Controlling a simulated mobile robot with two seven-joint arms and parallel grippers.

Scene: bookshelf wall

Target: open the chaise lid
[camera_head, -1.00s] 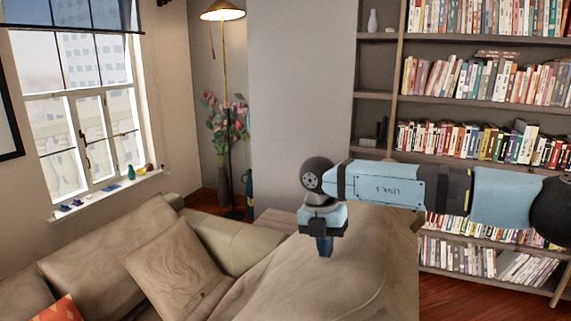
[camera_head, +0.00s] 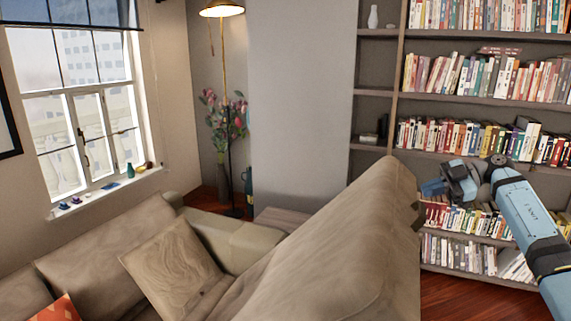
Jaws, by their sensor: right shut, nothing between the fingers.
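The chaise lid (camera_head: 340,245) is a large tan cushioned panel. It stands tilted up steeply in the middle and lower right, with its top edge near the bookshelf side. The sofa (camera_head: 90,260) it belongs to stretches to the left. What lies under the lid is hidden from this view. My right gripper (camera_head: 432,188) is shut and empty, to the right of the lid's raised upper edge and apart from it in the picture, in front of the bookshelf. My left gripper is not in view.
A bookshelf (camera_head: 397,70) full of books fills the right wall. A floor lamp (camera_head: 222,9) and a vase of flowers (camera_head: 223,185) stand in the back corner. A patterned pillow (camera_head: 172,262) lies on the sofa. Wooden floor (camera_head: 460,300) shows at lower right.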

